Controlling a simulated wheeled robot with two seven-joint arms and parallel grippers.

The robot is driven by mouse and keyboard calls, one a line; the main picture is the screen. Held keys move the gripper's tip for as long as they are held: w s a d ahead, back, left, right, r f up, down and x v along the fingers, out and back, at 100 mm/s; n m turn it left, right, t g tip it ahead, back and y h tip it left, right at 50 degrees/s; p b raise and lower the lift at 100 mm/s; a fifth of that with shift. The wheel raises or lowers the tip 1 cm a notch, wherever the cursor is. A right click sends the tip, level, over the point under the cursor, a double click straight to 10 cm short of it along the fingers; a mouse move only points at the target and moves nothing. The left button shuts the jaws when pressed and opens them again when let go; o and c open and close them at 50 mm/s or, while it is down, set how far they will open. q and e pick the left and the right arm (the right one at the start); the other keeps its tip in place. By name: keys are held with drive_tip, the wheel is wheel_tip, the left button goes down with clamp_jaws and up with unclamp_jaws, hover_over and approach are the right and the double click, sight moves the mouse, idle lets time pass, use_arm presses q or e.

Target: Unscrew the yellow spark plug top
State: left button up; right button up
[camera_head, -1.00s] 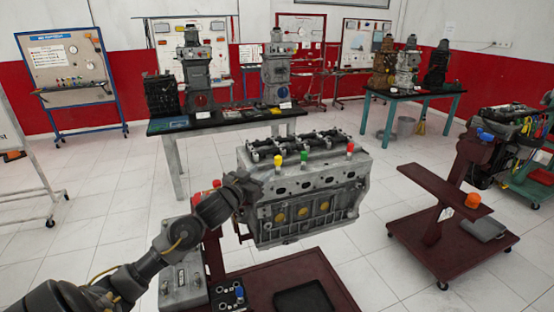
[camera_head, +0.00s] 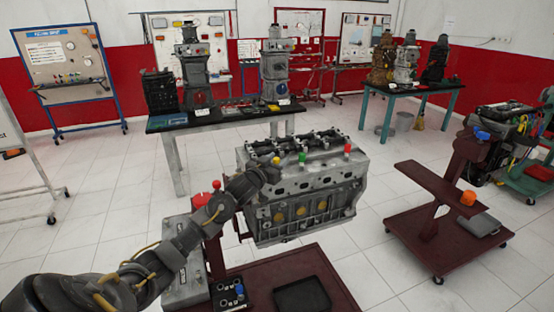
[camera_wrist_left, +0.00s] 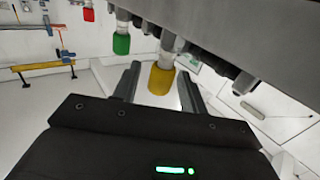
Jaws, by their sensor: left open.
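The yellow spark plug top (camera_head: 276,160) sits on the near upper edge of the grey engine block (camera_head: 325,192), at the left of a row with a green top (camera_head: 302,158) and a red top (camera_head: 347,149). My left gripper (camera_head: 272,168) is just in front of the yellow top and partly covers it. In the left wrist view, the open fingers (camera_wrist_left: 158,88) stand on either side of the yellow top (camera_wrist_left: 161,80), with space around it. The green top (camera_wrist_left: 121,43) and red top (camera_wrist_left: 88,14) hang farther off there. My right gripper is not in view.
The engine block stands on a dark red stand (camera_head: 290,270) with a black tray (camera_head: 302,296). A red trolley (camera_head: 430,240) with an orange knob stands at right. A black-topped bench (camera_head: 220,115) with engine models is behind. White floor lies between.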

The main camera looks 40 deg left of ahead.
use_arm(q)
clamp_jaws()
drive_tip(key=shift+y, duration=0.3)
